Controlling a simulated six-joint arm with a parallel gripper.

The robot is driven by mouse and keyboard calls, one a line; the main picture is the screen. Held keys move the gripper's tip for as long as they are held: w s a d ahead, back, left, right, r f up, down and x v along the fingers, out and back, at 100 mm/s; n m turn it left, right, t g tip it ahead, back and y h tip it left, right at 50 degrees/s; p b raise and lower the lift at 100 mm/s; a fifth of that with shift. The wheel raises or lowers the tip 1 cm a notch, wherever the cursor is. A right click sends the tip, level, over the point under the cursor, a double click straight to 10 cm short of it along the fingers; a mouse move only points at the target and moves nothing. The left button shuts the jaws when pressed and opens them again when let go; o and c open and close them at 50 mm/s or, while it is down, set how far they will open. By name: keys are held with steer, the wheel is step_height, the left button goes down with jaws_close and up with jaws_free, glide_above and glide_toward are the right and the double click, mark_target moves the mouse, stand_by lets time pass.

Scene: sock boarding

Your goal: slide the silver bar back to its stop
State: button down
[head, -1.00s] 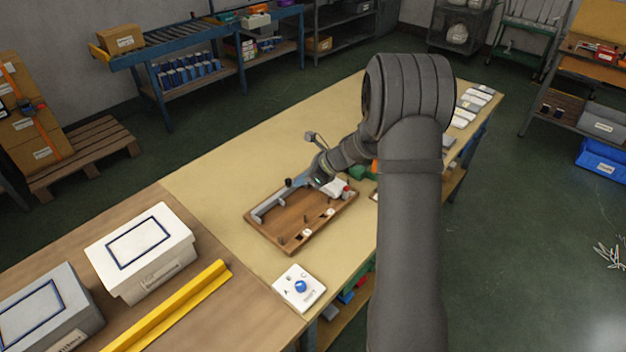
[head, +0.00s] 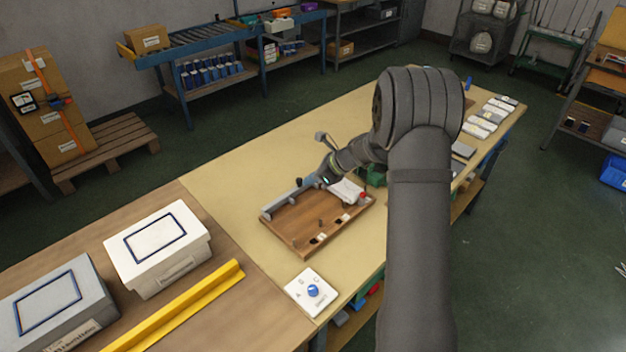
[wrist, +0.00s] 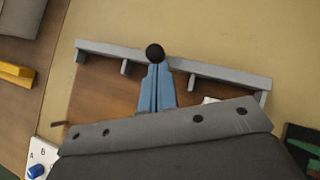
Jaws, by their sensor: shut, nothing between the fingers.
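The silver bar (head: 283,199) lies along the far-left edge of a brown wooden board (head: 300,222). In the wrist view the bar (wrist: 215,74) runs across the top, with short brackets below it and a black ball knob (wrist: 155,53) near its middle. My gripper (head: 318,181) is low over the board's far side. In the wrist view my blue fingers (wrist: 157,68) are shut together, empty, with their tips right at the knob. I cannot tell whether they touch it. I cannot pick out the bar's stop. My gripper body hides much of the board.
A white piece (head: 347,188) and a small red knob (head: 362,197) are at the board's right end. A white box with a blue dial (head: 312,291) stands in front. A yellow rail (head: 185,305) and white bin (head: 157,245) are at left. Tan tabletop beyond the board is clear.

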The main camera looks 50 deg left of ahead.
steer(key=shift+a+r, duration=0.15)
steer(key=shift+a, duration=0.05)
steer(key=shift+w+d, duration=0.1)
steer(key=shift+d, duration=0.2)
steer(key=d, duration=0.1)
steer(key=w+d, duration=0.1)
steer(key=d, duration=0.1)
steer(key=shift+w+d, duration=0.1)
steer(key=shift+w, duration=0.2)
steer(key=v, duration=1)
steer(key=shift+d, duration=0.15)
steer(key=shift+s+f, duration=0.1)
steer(key=shift+f, duration=0.1)
steer(key=x, duration=0.9)
steer(key=shift+s+a+f, duration=0.1)
steer(key=shift+a+f, duration=0.05)
steer(key=shift+a, duration=0.1)
steer(key=shift+s+a+f, duration=0.1)
steer(key=shift+s+a, duration=0.2)
steer(key=shift+a, duration=0.3)
steer(key=shift+s+a+f, duration=0.1)
steer(key=shift+s+a, duration=0.15)
steer(key=shift+a, duration=0.35)
steer(key=shift+s+a+r, duration=0.1)
steer(key=shift+s+a, duration=0.25)
steer(key=shift+a, duration=0.45)
